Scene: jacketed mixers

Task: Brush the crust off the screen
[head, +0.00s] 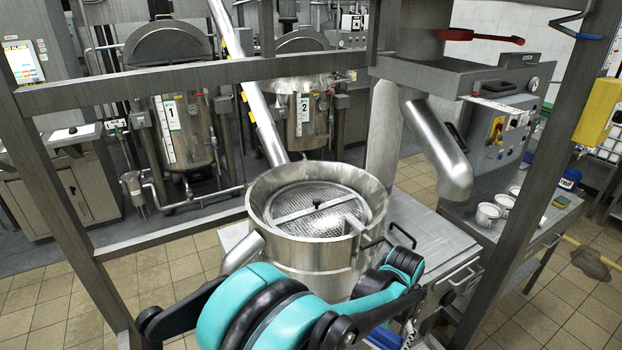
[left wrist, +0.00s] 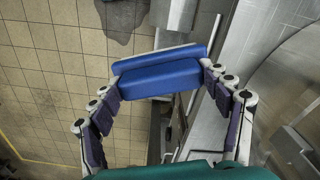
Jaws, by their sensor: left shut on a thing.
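The round mesh screen (head: 300,200) lies inside the open steel drum (head: 305,262) in the middle of the head view, with a bar across it. A pale, bright patch (head: 328,221) shows on its near right part; I cannot tell whether it is crust or glare. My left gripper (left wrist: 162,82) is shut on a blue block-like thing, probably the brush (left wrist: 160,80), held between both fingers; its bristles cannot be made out. In the head view my left arm reaches across in front of the drum, and a bit of blue (head: 384,338) shows below it. My right gripper is not in view.
A steel spout (head: 440,150) hangs right of the drum. Frame posts and a crossbar (head: 200,76) surround the drum. Two mixers (head: 185,125) stand behind.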

